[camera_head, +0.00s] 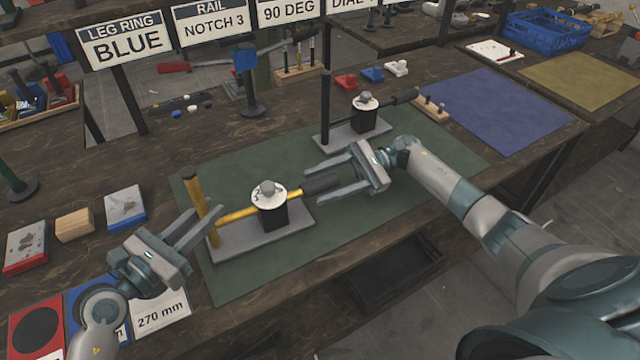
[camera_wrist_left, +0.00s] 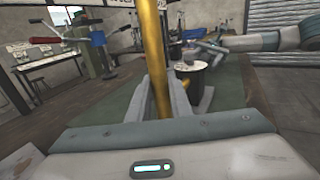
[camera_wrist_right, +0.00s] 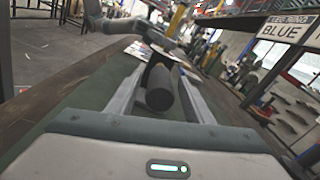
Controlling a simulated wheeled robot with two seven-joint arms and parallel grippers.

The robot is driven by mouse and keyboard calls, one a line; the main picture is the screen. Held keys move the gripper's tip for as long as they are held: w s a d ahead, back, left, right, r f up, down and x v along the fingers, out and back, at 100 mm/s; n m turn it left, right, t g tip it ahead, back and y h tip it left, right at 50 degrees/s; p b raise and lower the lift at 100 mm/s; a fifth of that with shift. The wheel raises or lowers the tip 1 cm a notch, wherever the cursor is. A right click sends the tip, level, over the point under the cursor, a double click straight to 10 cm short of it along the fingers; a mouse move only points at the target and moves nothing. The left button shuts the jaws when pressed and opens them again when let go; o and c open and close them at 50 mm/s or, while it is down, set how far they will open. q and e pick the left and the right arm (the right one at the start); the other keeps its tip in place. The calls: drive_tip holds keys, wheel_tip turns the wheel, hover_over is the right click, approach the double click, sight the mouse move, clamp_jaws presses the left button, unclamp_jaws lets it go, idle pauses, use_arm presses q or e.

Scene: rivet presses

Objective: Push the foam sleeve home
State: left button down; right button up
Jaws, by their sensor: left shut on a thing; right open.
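The near rivet press has a grey base (camera_head: 243,241), a black block with a white dial (camera_head: 268,194), a yellow upright post (camera_head: 195,196) and a yellow horizontal bar (camera_head: 236,215). The dark foam sleeve (camera_head: 322,184) is at the bar's right end. How far it sits on the bar cannot be told. My left gripper (camera_head: 208,215) is shut on the yellow post, which stands between its fingers in the left wrist view (camera_wrist_left: 155,65). My right gripper (camera_head: 315,187) is open around the sleeve's end; the right wrist view shows the sleeve (camera_wrist_right: 160,92) end-on between the fingers, with gaps beside it.
A second press (camera_head: 364,118) with a black post and dark bar stands behind on the green mat (camera_head: 260,282). A blue mat (camera_head: 495,108) lies to the right. Red, wooden and blue blocks stand at the left.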

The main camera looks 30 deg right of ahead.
sight(302, 192)
drive_tip(key=shift+a, duration=0.4)
clamp_jaws()
drive_tip(key=shift+a, duration=1.95)
unclamp_jaws()
drive_tip(key=shift+d, duration=0.15)
drive_tip(key=d, duration=1.2)
